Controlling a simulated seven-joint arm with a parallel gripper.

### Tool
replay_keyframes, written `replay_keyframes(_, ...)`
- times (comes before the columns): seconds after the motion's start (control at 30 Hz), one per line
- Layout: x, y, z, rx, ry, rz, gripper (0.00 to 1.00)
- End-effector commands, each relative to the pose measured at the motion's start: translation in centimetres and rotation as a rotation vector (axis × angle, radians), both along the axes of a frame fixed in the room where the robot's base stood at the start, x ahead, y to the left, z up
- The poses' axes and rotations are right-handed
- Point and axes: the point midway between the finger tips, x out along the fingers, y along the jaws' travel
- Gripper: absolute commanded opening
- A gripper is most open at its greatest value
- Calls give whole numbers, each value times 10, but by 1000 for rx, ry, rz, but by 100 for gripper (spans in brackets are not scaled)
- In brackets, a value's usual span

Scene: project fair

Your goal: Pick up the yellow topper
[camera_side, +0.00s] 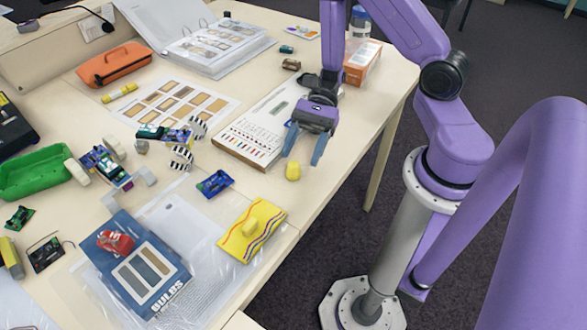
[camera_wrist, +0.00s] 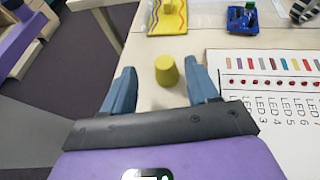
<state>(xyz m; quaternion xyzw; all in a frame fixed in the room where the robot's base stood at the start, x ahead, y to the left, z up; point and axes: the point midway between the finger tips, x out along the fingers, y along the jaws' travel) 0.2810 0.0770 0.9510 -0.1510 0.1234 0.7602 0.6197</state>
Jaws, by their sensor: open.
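The yellow topper (camera_side: 293,171) is a small rounded yellow piece on the cream table near its right edge. In the wrist view the topper (camera_wrist: 166,70) stands between and just beyond the two blue-grey fingers, closer to the right one. My gripper (camera_side: 304,148) is open and empty, with its fingers pointing down at the topper. The gripper also shows in the wrist view (camera_wrist: 158,88). A second small yellow piece (camera_side: 250,226) sits on the yellow sheet with wavy lines (camera_side: 268,216).
A white LED chart board (camera_side: 238,137) lies beside the gripper. A blue circuit board (camera_side: 215,183) lies to the left. An orange-and-white box (camera_side: 363,62) and a bottle (camera_side: 359,25) stand behind. The table edge is close on the right; bare table surrounds the topper.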

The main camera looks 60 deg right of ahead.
Motion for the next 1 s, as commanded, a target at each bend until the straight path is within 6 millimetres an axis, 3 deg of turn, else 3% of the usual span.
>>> replay_keyframes(0.27, -2, 14, -6, 0, 1, 3, 59)
replay_keyframes(0.6, -5, 49, -22, 0, 1, 2, 59)
replay_keyframes(0.93, -5, 54, -24, 0, 0, -1, 59)
replay_keyframes(0.97, -5, 54, -24, 0, 0, -1, 52)
replay_keyframes(1.0, -5, 54, -24, 0, 0, -1, 39)
